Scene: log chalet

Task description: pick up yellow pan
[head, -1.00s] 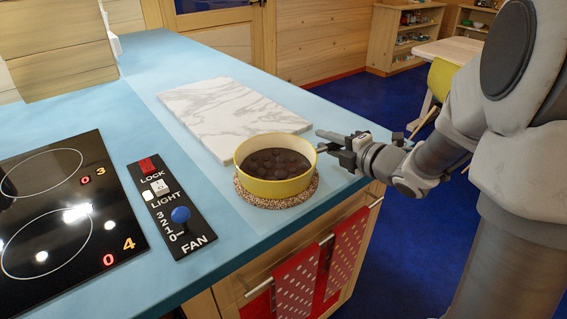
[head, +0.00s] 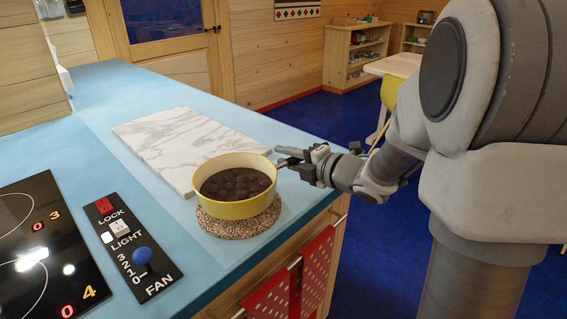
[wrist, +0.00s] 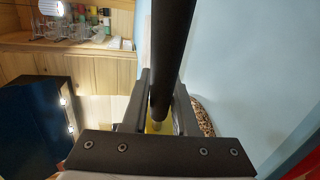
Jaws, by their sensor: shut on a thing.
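The yellow pan (head: 236,210) has dark brown contents and is raised a little above the round speckled trivet (head: 238,226). Part of the trivet's top shows below it. The pan looks about level. My gripper (head: 292,160) is at the pan's right side, shut on its handle. In the wrist view the black handle (wrist: 172,50) runs between the two fingers, and a bit of yellow shows behind it. The trivet's edge (wrist: 203,117) also shows there.
A white marble board (head: 185,143) lies on the blue counter (head: 110,95) behind the pan. A control panel (head: 130,250) with a blue knob and a black cooktop (head: 35,235) are to the left. Red towels (head: 300,285) hang on the counter front.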

